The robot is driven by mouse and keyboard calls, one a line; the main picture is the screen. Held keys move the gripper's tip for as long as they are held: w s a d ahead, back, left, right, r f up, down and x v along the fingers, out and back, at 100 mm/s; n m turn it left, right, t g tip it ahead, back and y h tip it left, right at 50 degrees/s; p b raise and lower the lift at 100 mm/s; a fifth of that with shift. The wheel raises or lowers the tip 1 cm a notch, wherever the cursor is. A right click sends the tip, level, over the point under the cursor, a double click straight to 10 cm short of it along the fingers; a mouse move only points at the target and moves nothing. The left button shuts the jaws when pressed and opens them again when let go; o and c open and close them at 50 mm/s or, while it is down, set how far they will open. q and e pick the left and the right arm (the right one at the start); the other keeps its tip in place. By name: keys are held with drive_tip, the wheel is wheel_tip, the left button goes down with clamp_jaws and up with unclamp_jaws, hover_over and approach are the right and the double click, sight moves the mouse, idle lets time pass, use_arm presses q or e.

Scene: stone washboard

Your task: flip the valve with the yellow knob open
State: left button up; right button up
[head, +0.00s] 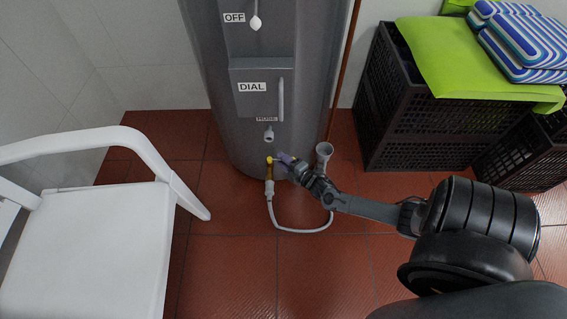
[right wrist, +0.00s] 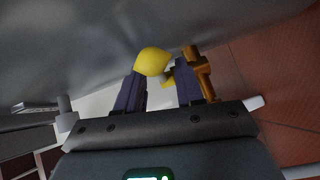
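The valve's yellow knob (head: 270,160) is low on the front of the grey cylindrical tank (head: 225,120), above a white hose fitting. In the right wrist view the round yellow knob (right wrist: 153,61) is at the tip of the left-hand finger, with the brass valve body (right wrist: 202,75) beside the right-hand finger. My right gripper (head: 281,160) reaches the valve from the right. Its purple fingers (right wrist: 160,88) are apart, with a clear gap between them. I cannot tell whether the finger touches the knob. My left gripper is not in view.
A pale hose (head: 290,230) loops from the valve over the red tiled floor to a grey funnel-like piece (head: 324,150). A white chair (head: 90,240) stands at left. Black crates (head: 420,120) with a green cloth (head: 460,60) stand at right. Floor in front is clear.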

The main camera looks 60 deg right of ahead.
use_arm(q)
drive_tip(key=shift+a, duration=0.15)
use_arm(e)
drive_tip(key=shift+w, duration=0.1)
clamp_jaws()
